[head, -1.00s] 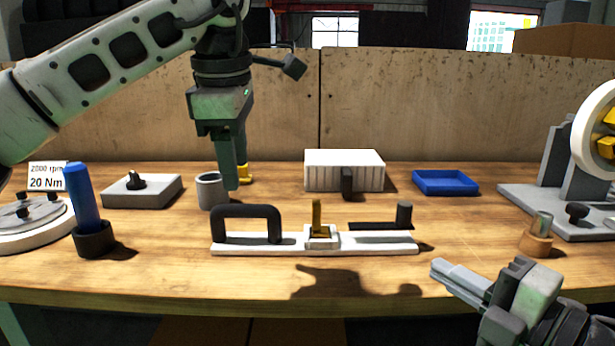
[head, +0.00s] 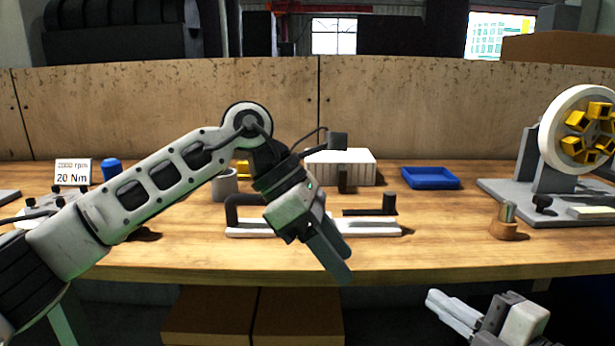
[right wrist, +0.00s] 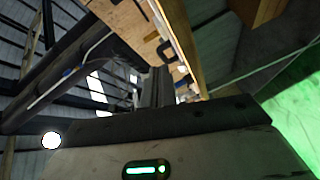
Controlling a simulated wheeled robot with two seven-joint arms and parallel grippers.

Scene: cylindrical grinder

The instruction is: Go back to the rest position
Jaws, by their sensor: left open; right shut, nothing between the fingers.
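My left gripper (head: 338,262) is open and empty. It points down and to the right in front of the bench's front edge in the head view, and its arm hides part of the benchtop. My right gripper (head: 440,305) is shut with nothing in it. It is low at the right, in front of the bench and below its top.
The wooden bench (head: 450,255) carries a white rail (head: 375,229) with a black handle, a blue tray (head: 431,178), a white ribbed box (head: 360,165), a grey cup (head: 224,186), a blue-topped cylinder (head: 111,170) and a wheel fixture (head: 560,140). Space in front is open.

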